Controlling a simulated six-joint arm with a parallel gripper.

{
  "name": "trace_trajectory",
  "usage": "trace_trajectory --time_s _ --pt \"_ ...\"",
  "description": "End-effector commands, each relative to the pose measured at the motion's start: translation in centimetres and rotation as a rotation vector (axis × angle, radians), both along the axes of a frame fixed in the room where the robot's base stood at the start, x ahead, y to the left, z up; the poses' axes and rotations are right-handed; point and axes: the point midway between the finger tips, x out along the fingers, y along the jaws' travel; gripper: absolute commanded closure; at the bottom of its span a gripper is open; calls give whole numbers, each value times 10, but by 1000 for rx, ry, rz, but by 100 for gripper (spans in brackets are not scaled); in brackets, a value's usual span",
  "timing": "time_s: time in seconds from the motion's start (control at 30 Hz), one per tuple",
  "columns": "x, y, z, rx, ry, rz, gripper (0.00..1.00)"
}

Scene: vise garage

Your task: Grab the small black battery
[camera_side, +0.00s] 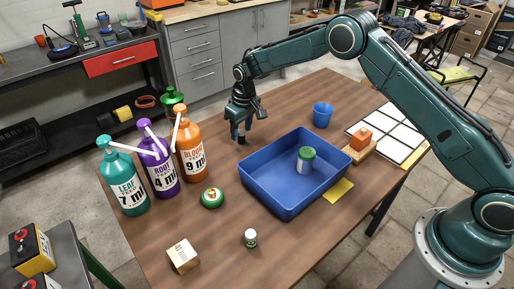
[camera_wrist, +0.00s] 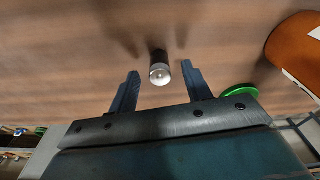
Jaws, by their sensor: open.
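The small black battery (camera_wrist: 159,68) stands on the wooden table in the wrist view, with a pale metallic round end facing the camera. It lies between and slightly beyond the tips of my gripper (camera_wrist: 160,80), whose two dark fingers are spread apart on either side with a gap to it. In the side view my gripper (camera_side: 247,110) points down over the far part of the table. The battery (camera_side: 241,139) shows there as a small dark shape just below the fingers, partly hidden by them.
Pump bottles in orange (camera_side: 188,150), purple (camera_side: 158,172) and teal (camera_side: 123,185) stand left of my gripper. A blue bin (camera_side: 262,198) with a green-lidded jar (camera_side: 306,160) inside is to the right. A blue cup (camera_side: 322,115) stands behind it. Table around the battery is clear.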

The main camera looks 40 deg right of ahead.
Motion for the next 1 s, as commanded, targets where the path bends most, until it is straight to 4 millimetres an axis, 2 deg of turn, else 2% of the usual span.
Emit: trace_trajectory --time_s 0.1,0.23,0.77,1.0 --pt "1 0 -14 0 2 0 51" --pt "3 0 -23 0 0 0 51" --pt "3 0 -24 0 0 0 51" --pt "3 0 -24 0 0 0 96"
